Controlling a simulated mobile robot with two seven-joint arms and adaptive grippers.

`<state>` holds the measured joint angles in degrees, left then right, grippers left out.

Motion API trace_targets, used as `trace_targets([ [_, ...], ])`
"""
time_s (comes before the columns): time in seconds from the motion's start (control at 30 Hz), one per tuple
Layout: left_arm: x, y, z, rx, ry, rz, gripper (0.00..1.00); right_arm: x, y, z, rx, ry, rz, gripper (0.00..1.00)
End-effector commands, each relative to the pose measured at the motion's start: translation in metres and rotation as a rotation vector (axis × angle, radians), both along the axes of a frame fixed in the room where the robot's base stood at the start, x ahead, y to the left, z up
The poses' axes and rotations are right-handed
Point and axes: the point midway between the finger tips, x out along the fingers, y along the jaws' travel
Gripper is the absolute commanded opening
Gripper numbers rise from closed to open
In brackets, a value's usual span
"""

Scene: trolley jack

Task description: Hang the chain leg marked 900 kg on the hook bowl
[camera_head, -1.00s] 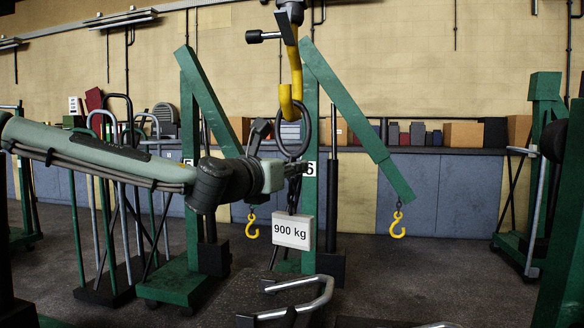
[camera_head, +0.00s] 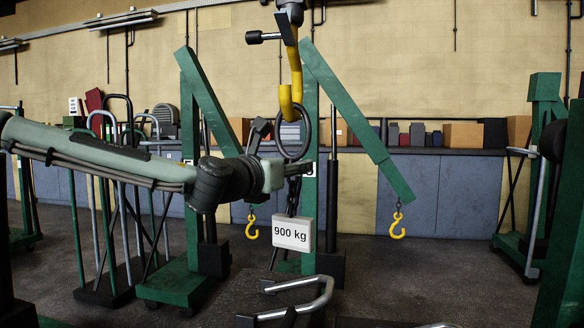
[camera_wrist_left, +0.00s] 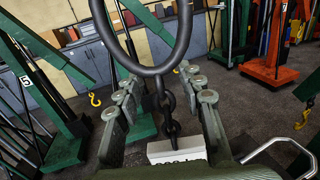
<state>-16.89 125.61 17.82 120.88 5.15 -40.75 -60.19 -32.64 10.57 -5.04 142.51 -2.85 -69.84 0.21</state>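The chain leg is a dark ring (camera_head: 305,148) with a short chain and a white tag (camera_head: 291,235) reading 900 kg. The yellow hook (camera_head: 296,70) hangs above, its bowl (camera_head: 290,108) at the ring's top. The ring appears to pass around the bowl, but the contact is not clear. My left gripper (camera_head: 295,168) is at the ring's lower end. In the left wrist view the fingers (camera_wrist_left: 166,105) stand apart on both sides of the chain (camera_wrist_left: 167,105), with gaps visible. The ring's top lies outside that view. My right gripper is not in view.
A green crane frame (camera_head: 310,120) stands behind the leg, with smaller yellow hooks (camera_head: 397,225) (camera_head: 252,226) hanging from its slanted arms. A bent metal handle (camera_head: 300,302) is below the tag. Hand trucks (camera_head: 120,200) stand at left. Open floor lies to the right.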

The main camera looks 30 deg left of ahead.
Motion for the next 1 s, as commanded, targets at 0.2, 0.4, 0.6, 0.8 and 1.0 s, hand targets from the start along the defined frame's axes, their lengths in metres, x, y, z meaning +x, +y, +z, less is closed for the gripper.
trace_targets([
  [0.2, 0.0, 0.0, -0.002, 0.0, 0.004, 0.0, 0.44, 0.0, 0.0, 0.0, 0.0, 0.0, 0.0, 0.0],
  [0.4, -0.007, 0.0, -0.004, -0.002, 0.007, -0.001, 0.44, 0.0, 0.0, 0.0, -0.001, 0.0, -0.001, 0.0],
  [0.6, -0.037, 0.0, -0.001, -0.004, 0.002, -0.002, 0.44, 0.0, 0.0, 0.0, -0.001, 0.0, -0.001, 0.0],
  [0.8, -0.073, 0.0, 0.0, -0.001, 0.0, -0.001, 0.44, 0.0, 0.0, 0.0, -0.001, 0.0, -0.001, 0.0],
  [1.0, -0.1, 0.001, 0.0, 0.0, 0.0, 0.0, 0.44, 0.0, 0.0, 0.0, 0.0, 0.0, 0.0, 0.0],
])
